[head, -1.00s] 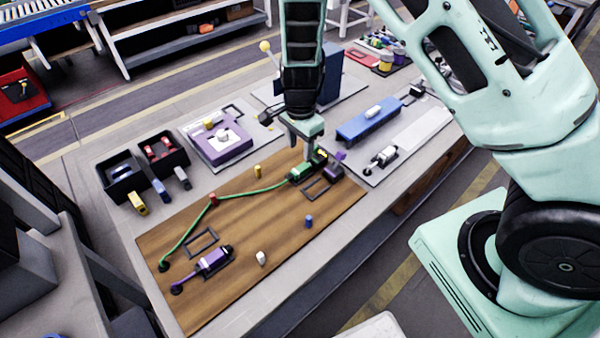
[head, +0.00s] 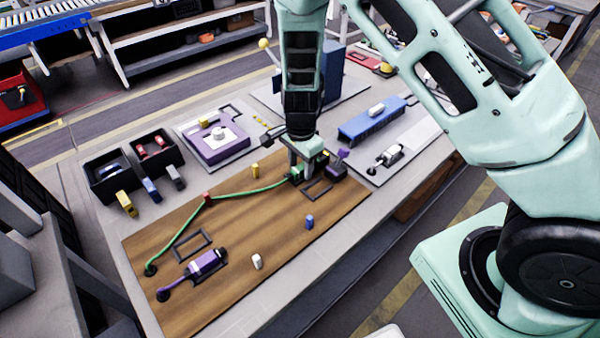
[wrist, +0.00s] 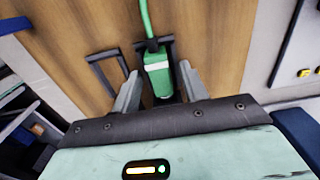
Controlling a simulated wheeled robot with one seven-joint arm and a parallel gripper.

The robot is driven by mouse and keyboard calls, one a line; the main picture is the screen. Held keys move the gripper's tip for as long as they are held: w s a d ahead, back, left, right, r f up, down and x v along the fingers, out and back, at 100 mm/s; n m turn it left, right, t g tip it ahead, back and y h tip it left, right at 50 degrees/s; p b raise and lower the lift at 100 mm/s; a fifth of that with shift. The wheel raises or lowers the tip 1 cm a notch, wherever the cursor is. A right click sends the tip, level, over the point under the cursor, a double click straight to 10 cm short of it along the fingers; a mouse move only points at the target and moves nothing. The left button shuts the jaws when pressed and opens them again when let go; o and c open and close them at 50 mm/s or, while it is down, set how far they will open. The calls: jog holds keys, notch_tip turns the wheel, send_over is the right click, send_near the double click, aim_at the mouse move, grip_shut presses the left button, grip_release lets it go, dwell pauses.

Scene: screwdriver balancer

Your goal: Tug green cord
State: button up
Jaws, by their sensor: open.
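The green cord (head: 250,193) runs over the wooden board from a dark round anchor (head: 150,270), past a red block (head: 207,198), to a green-bodied piece with a pale band. In the wrist view, the cord (wrist: 146,18) enters the top of that green piece (wrist: 158,75). My gripper (wrist: 160,88) is open, with one finger on each side of the green piece and gaps visible. In the head view, my gripper (head: 302,160) is low over the board's far right part and partly hides the green piece.
On the wooden board (head: 230,240) are a purple tool (head: 205,262), dark rectangular frames and small yellow, white and blue pegs. A dark block (head: 336,170) stands close right of my gripper. A blue bar (head: 372,125) lies farther right.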

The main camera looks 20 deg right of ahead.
grip_shut()
jog(key=shift+a, duration=0.25)
dwell(0.4)
jog(key=shift+d, duration=0.2)
dwell(0.5)
grip_release()
jog(key=shift+r, duration=0.1)
notch_tip(320, 180, up, 7)
jog(key=p, duration=0.7)
jog(key=shift+d, duration=0.1)
